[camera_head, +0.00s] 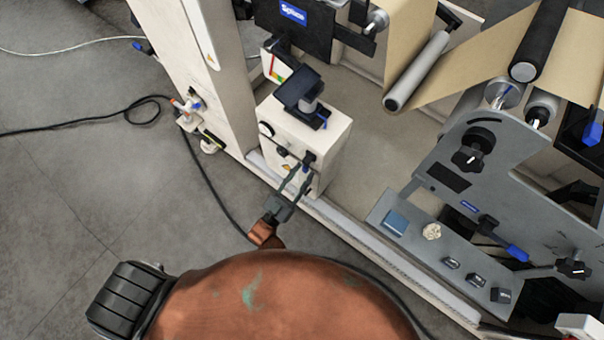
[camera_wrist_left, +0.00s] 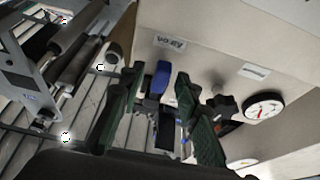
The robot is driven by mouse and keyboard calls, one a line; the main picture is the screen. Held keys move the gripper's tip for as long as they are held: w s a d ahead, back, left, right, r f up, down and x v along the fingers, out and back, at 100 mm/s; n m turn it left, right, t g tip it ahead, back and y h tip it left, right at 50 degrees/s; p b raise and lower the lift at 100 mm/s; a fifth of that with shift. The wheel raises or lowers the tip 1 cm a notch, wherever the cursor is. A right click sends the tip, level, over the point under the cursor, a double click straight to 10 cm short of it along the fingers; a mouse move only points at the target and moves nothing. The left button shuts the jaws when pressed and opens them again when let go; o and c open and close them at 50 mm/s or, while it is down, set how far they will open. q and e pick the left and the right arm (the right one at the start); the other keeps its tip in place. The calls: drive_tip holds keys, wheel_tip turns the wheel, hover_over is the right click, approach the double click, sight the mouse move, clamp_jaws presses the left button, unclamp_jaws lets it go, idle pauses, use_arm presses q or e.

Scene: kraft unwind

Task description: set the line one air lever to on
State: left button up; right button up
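A white box (camera_head: 325,140) on the machine base carries a round gauge, dark knobs and a lever on its front. In the left wrist view, a lever with a blue handle (camera_wrist_left: 161,77) points out from the box face, under a small printed label (camera_wrist_left: 169,43) too blurred to read. My left gripper (camera_head: 297,175) is at the box front. In the wrist view its green fingers (camera_wrist_left: 158,84) are open, one on each side of the blue handle. I cannot tell whether either finger touches it. My right gripper is not in view.
A black knob (camera_wrist_left: 224,106) and a gauge (camera_wrist_left: 264,108) sit close beside the right finger in the wrist view. Paper rollers (camera_head: 418,70) and a grey control panel (camera_head: 440,250) stand to the right. A cable (camera_head: 215,185) runs along the floor; the floor at left is mostly clear.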

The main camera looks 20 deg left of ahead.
use_arm(q)
drive_tip(key=v, duration=1.2)
drive_tip(key=shift+f, duration=0.1)
